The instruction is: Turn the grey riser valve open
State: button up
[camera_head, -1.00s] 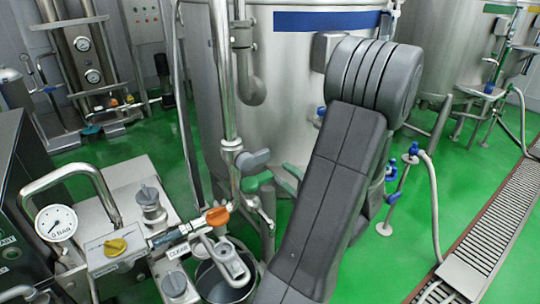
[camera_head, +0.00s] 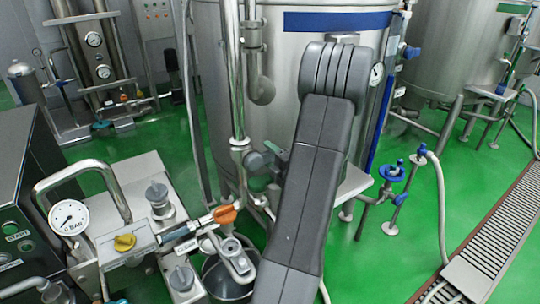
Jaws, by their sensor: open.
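The grey riser valve (camera_head: 255,162) sits on the vertical steel pipe left of centre, in front of the large tank. Its grey handle points right from the pipe. A small dark part of my gripper (camera_head: 275,153) shows at the arm's left edge, close to the right of the grey handle. My gripper is open. Whether it touches the handle is hidden.
A steel bucket (camera_head: 226,282) stands below the orange valve. A blue handwheel (camera_head: 392,173) is right of my arm.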

aim_at(254, 155)
grip_shut()
dwell(0.3)
jog(key=n, duration=0.1)
jog(key=r+n+b, duration=0.1)
jog(key=n, duration=0.1)
jog(key=r+n+b, duration=0.1)
jog(key=shift+s+a+n, duration=0.1)
jog(key=shift+a+n, duration=0.15)
jog(key=shift+n, duration=0.05)
jog(key=n+b, duration=0.1)
jog(key=r+n+b, duration=0.1)
jog(key=n, duration=0.1)
jog(key=a+n+b, duration=0.1)
jog(key=shift+s+r+n, duration=0.3)
jog(key=shift+s+r, duration=0.05)
jog(key=shift+r, duration=0.05)
jog(key=n+b, duration=0.1)
jog(key=s+a+r+n+b, duration=0.1)
jog(key=n+b, duration=0.1)
jog(key=shift+a+n, duration=0.2)
jog(key=shift+n, duration=0.1)
jog(key=n+b, duration=0.1)
jog(key=s+a+n+b, duration=0.1)
jog(key=n+b, duration=0.1)
jog(key=a+n+b, duration=0.1)
jog(key=n+b, duration=0.1)
jog(key=shift+s+r, duration=0.15)
jog(key=shift+r, duration=0.2)
